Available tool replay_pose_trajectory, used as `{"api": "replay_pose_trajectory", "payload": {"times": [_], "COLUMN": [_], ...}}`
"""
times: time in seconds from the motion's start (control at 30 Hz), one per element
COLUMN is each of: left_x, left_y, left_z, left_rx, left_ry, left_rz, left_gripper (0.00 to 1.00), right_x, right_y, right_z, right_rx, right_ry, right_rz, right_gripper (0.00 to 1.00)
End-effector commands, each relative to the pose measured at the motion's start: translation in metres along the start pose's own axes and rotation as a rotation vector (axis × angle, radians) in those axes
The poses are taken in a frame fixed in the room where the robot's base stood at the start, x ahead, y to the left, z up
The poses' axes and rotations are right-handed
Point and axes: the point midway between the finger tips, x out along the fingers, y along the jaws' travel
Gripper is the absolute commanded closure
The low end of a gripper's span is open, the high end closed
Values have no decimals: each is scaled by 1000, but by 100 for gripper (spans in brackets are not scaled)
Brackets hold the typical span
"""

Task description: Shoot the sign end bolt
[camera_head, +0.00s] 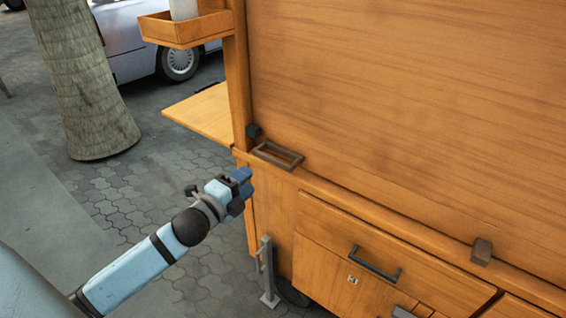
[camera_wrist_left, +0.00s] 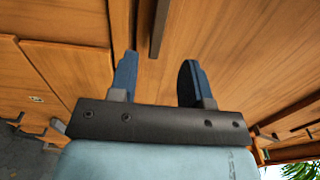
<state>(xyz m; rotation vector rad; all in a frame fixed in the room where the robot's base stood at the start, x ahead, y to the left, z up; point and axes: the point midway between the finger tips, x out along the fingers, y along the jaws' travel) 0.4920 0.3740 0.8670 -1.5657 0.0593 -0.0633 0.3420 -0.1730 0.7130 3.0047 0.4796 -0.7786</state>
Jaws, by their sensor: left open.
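The large wooden sign panel (camera_head: 410,100) stands upright on the wooden cart. At its lower left end sits a small dark block (camera_head: 254,131), and beside it a dark rectangular loop (camera_head: 277,155) lies on the ledge. One of these may be the bolt; I cannot tell which. My left gripper (camera_head: 243,181) is open and empty, just left of and below the loop, apart from it. In the left wrist view the open blue fingers (camera_wrist_left: 157,78) point toward the wood, with a dark bar (camera_wrist_left: 160,25) just beyond them. My right gripper is not in view.
A drawer with a dark handle (camera_head: 375,264) is below the ledge. Another dark block (camera_head: 481,251) sits further right. A side shelf (camera_head: 205,115) and a small wooden tray (camera_head: 185,29) stick out left. Paving (camera_head: 130,200) at left is open, with a tree trunk (camera_head: 82,75).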

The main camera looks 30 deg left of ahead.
Motion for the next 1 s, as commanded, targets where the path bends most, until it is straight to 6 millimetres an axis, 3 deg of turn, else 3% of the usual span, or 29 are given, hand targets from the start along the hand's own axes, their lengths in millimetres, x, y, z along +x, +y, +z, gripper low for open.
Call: {"api": "replay_pose_trajectory", "payload": {"times": [0.4, 0.6, 0.8, 1.0], "left_x": [79, 109, 123, 125], "left_y": [0, 0, 0, 0], "left_z": [0, 0, 0, 0], "left_rx": [-2, -4, -4, -4], "left_ry": [0, 0, 1, 1], "left_rz": [-1, 0, 1, 2], "left_gripper": [56, 56, 56, 56], "right_x": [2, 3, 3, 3], "right_y": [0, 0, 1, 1], "right_z": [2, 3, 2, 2], "right_rx": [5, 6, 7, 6], "right_ry": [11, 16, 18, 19], "right_rz": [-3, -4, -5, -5], "right_gripper": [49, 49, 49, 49]}}
